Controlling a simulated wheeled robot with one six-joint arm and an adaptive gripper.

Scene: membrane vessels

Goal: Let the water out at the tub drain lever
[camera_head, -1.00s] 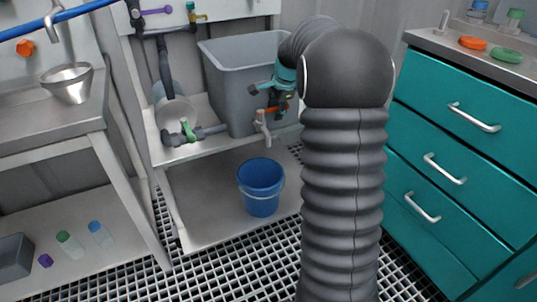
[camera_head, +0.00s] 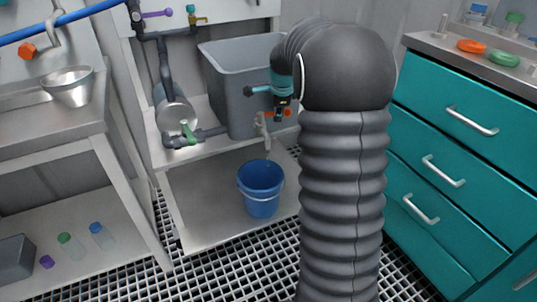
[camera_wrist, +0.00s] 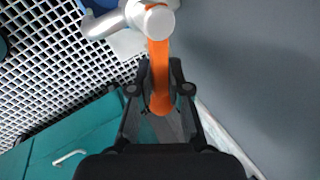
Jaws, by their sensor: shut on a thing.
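The grey tub (camera_head: 235,80) stands on the upper shelf of the bench. Its pale drain tap (camera_head: 263,128) sits low at the front right corner, with the spout pointing down. The orange drain lever (camera_head: 288,112) shows beside my gripper (camera_head: 282,103). In the wrist view, the orange lever (camera_wrist: 159,62) runs from the pale valve body (camera_wrist: 150,18) back between the two dark fingers of my gripper (camera_wrist: 160,88). My gripper is shut on the lever. My arm hides part of the tub's right side. I cannot tell whether water runs from the spout.
A blue bucket (camera_head: 261,190) stands on the lower shelf under the tap. A pipe with a green-handled valve (camera_head: 188,130) lies left of the tub. Teal drawers (camera_head: 455,150) stand to the right. The tub wall (camera_wrist: 260,70) is close beside my fingers.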

